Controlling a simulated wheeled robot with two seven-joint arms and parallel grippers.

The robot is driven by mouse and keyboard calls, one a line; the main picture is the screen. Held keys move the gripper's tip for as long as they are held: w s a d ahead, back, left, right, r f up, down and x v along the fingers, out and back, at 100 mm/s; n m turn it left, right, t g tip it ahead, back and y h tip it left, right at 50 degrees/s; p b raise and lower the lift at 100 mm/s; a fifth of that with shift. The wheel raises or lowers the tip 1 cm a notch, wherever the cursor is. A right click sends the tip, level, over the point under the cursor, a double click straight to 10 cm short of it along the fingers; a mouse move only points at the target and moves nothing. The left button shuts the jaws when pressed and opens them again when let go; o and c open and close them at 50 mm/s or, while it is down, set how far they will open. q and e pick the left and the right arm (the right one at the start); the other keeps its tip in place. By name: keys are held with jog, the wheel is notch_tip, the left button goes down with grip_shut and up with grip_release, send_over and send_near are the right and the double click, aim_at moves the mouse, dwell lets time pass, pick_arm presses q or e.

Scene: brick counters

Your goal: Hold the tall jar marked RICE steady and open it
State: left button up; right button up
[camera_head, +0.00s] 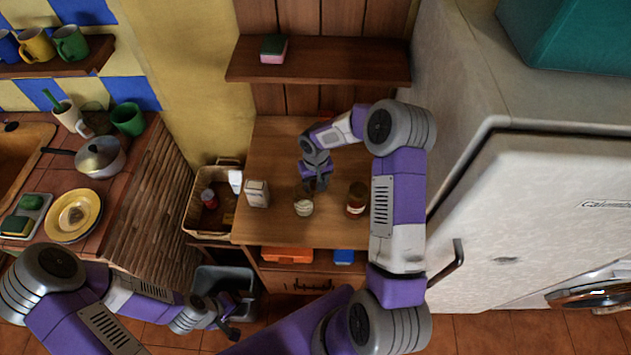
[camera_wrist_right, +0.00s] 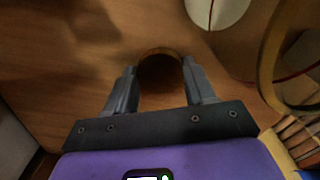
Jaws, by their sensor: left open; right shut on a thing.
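My right gripper (camera_head: 316,185) is over the wooden table, just behind a small pale-topped jar (camera_head: 304,207). In the right wrist view its fingers (camera_wrist_right: 160,68) are shut on a round, dark brown thing (camera_wrist_right: 160,76), lid-like in shape. Whether this is the lid of the RICE jar I cannot tell. A brown glass jar (camera_head: 357,199) stands to the right of the gripper. No label reading RICE is legible on any container. My left gripper (camera_head: 230,329) is open and empty, low at the front near the grey bin.
A pale carton (camera_head: 257,193) stands at the table's left edge. The wooden table (camera_head: 275,150) is mostly clear behind it. A basket (camera_head: 207,233) is on the left, a grey bin (camera_head: 222,281) below. A shelf (camera_head: 335,67) hangs behind; a white fridge (camera_head: 540,220) is right.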

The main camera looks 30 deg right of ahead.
jog(key=shift+f, duration=0.1)
jog(key=o, duration=1.2)
jog(key=shift+c, duration=0.2)
notch_tip(320, 180, up, 12)
jog(key=shift+r+p, duration=0.2)
jog(key=shift+p, duration=0.15)
